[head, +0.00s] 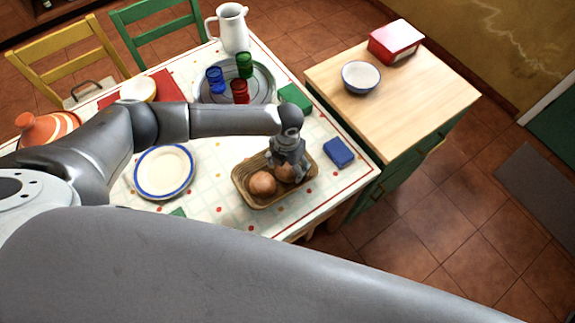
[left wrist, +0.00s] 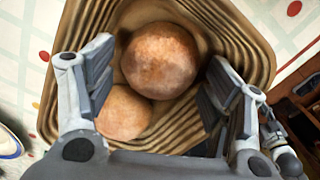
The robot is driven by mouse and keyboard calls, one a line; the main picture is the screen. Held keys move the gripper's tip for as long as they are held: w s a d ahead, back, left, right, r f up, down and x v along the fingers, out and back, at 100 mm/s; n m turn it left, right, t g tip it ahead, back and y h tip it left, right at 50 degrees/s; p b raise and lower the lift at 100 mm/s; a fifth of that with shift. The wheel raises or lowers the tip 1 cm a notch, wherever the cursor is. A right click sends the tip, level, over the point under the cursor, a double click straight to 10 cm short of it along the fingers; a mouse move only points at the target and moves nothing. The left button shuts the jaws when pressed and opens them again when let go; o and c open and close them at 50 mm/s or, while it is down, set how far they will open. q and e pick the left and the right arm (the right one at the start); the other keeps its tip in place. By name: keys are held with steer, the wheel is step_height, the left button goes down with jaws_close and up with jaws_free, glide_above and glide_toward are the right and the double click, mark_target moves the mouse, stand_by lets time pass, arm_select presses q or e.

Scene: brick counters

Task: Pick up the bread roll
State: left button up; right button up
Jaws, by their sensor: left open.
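Two round brown bread rolls lie in a tan ribbed basket (head: 246,200) near the table's right front corner. One bread roll (head: 262,184) shows plainly; the other bread roll (head: 282,174) is partly hidden under my left gripper (head: 289,167). In the left wrist view the larger-looking roll (left wrist: 160,60) lies between the open fingers of the gripper (left wrist: 159,55), with gaps at both sides. The second roll (left wrist: 124,113) is below it, close to the left finger. The basket (left wrist: 65,50) surrounds both.
A blue block (head: 339,153) lies right of the basket, a green block (head: 295,98) behind it. A blue-rimmed plate (head: 164,171) is to the left. A round tray (head: 264,92) holds coloured glasses. A white pitcher (head: 232,28) stands at the back.

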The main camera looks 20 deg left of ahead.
arm_select(q)
steer(key=shift+f, duration=0.95)
steer(key=shift+c, duration=0.9)
steer(key=c, duration=0.4)
steer(key=shift+o, duration=0.2)
steer(key=shift+r, duration=0.75)
steer(key=s+d+r+b, duration=0.5)
steer(key=s+d+r, duration=0.1)
steer(key=s+r, duration=0.5)
steer(key=shift+s+d+r, duration=0.15)
steer(key=shift+s+r, duration=0.1)
steer(key=shift+s, duration=0.5)
arm_select(e)
steer(key=f, duration=0.4)
steer(key=shift+s+a+f, duration=0.4)
